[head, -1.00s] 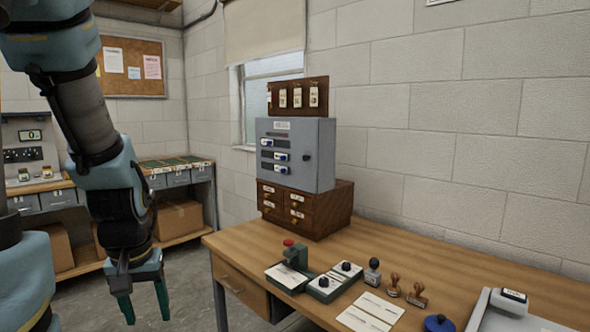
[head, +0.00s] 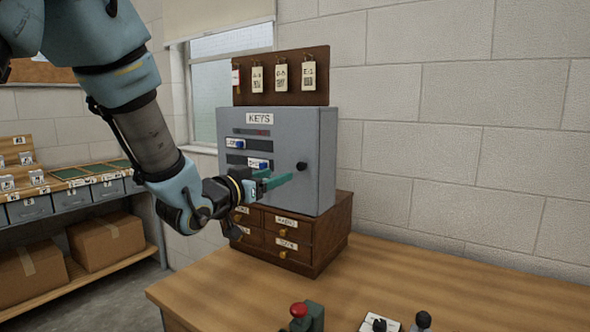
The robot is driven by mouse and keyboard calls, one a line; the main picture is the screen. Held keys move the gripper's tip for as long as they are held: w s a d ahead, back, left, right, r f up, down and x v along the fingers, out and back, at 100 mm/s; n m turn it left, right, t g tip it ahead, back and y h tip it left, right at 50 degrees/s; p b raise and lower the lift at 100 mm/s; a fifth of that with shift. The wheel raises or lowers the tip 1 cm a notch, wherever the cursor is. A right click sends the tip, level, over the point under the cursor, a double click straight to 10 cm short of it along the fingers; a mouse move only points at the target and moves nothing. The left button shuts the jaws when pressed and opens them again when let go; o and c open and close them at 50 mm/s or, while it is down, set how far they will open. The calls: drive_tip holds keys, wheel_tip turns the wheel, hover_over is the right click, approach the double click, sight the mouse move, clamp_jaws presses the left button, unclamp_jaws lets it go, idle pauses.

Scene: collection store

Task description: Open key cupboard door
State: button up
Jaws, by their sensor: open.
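The grey key cupboard (head: 318,150) stands on a small brown wooden drawer cabinet (head: 331,235) on the desk. Its front carries a "KEYS" label, slots with blue-and-white tags, and a dark round knob (head: 301,166) near the right edge. The door looks shut. My gripper (head: 288,177) is in front of the cupboard's lower front, its green fingers pointing right toward the knob. The fingers appear open and empty, with the tips a little left of and below the knob. I cannot tell the depth gap to the door. My gripper hides part of the lower front.
A tag board (head: 293,74) stands above the cupboard. The wooden desk (head: 230,290) has a red-topped device (head: 305,315) and black-knobbed items at its front. Left is a shelf with cardboard boxes (head: 108,240). The wall is close on the right; desk space right of the drawers is clear.

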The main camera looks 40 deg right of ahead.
sight(300, 167)
drive_tip(key=p+x, duration=0.3)
drive_tip(key=x, duration=0.6)
drive_tip(key=shift+w+d, duration=0.1)
drive_tip(key=shift+d, duration=0.25)
drive_tip(key=shift+c, duration=0.3)
clamp_jaws()
idle(0.6)
